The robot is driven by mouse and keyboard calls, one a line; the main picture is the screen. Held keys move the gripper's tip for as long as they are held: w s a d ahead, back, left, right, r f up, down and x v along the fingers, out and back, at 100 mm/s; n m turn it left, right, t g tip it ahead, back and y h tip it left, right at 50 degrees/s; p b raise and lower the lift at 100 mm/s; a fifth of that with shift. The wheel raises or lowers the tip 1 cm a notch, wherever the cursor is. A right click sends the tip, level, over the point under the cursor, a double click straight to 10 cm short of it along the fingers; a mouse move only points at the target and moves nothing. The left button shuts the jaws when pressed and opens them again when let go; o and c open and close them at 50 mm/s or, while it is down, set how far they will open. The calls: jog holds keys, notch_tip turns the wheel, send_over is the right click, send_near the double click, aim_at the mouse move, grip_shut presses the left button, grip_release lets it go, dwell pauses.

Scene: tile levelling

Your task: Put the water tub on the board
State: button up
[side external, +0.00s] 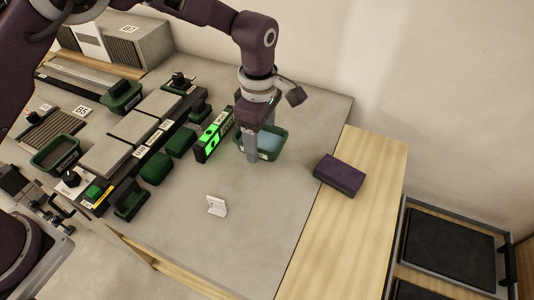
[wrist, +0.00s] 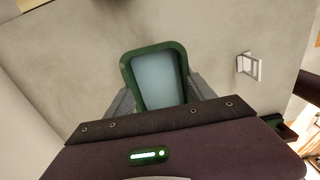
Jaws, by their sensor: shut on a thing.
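The water tub (side external: 270,153) is a small green tub with pale blue water in it. It is at the back middle of the grey bench, and also fills the middle of the wrist view (wrist: 177,104). My gripper (side external: 259,146) points down and is shut on the tub, with a grey finger on either side in the wrist view. The tub looks level; I cannot tell whether it touches the bench. The pale wooden board (side external: 338,228) lies to the right of the grey surface.
A purple block (side external: 340,175) lies at the board's left edge. A black level with a bright green display (side external: 211,136) stands just left of the tub. A small white piece (side external: 216,205) stands in front. Grey tiles (side external: 133,127) and green blocks crowd the left. The board's front part is clear.

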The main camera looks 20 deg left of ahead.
jog(key=shift+f, duration=1.85)
jog(key=o, duration=1.5)
notch_tip(320, 180, up, 12)
jog(key=shift+r, duration=0.2)
jog(key=shift+a, duration=0.1)
